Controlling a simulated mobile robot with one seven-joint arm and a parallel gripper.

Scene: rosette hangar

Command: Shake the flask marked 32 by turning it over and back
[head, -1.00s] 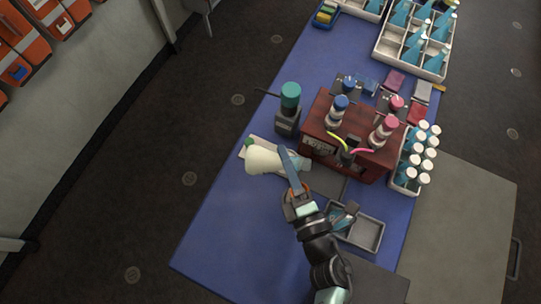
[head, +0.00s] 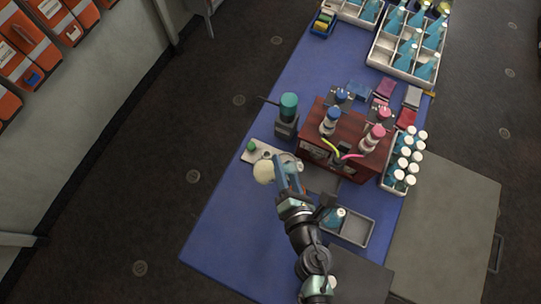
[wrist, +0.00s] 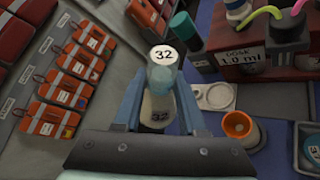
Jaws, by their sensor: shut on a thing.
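The flask marked 32 (wrist: 160,108) is between the fingers of my gripper (wrist: 158,112) in the wrist view. Its white end disc (wrist: 164,54) and its side both show the number 32, with a bluish band near the disc. In the head view my gripper (head: 283,181) holds the flask above the blue table. The flask's broad, pale rounded end (head: 264,171) faces up and left, so it is tilted well away from upright. Its narrow end is hidden behind the fingers in the head view.
A teal-topped device (head: 288,108) and a dark red box (head: 345,142) stand just beyond. A pale plate (head: 258,152) lies below the flask. A grey tray (head: 357,230) with a flask is at right. An orange-rimmed cup (wrist: 238,126) is close by. The table's front left is clear.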

